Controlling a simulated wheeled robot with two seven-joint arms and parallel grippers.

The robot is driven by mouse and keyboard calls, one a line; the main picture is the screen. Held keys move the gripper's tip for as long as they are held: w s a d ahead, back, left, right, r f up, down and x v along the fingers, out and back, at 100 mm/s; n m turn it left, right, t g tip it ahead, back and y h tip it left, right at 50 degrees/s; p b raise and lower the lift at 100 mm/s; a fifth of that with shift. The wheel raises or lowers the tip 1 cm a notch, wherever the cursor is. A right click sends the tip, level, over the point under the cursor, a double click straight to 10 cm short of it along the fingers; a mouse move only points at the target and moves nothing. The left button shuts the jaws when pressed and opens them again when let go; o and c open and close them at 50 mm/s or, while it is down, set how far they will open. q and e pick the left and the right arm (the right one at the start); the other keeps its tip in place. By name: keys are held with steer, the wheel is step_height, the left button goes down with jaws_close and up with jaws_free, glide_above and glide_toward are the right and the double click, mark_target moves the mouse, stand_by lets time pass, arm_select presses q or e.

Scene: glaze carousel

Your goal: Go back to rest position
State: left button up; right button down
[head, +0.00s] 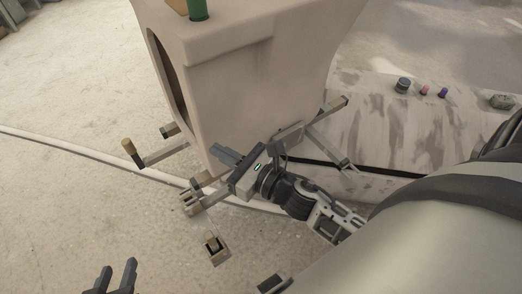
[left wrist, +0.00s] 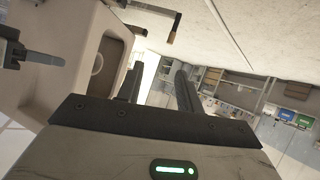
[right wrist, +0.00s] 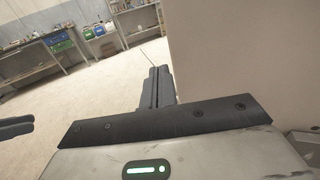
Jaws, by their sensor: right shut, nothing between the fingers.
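My left gripper (head: 114,279) is at the bottom left of the head view. Its two dark fingers are apart, and in the left wrist view (left wrist: 158,88) there is an empty gap between them. My right gripper (head: 224,157) is near the middle of the head view, in front of the lower part of a large beige ceramic piece (head: 240,85). Its fingers are together with nothing between them, as the right wrist view (right wrist: 157,87) also shows. Whether it touches the piece I cannot tell. The piece fills the right of the right wrist view.
Metal arms with end blocks (head: 216,250) stick out around the base of the beige piece, close to my right gripper. A green object (head: 197,10) is on its top. A dark jar (head: 403,85) and small coloured items lie at the right.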

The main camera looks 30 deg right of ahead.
arm_select(q)
steer(key=shift+f+b, duration=0.3)
steer(key=shift+b, duration=0.6)
arm_select(e)
steer(key=s, duration=1)
steer(key=shift+d, duration=0.2)
arm_select(q)
steer(key=shift+s, duration=0.1)
arm_select(e)
steer(key=shift+w, duration=0.1)
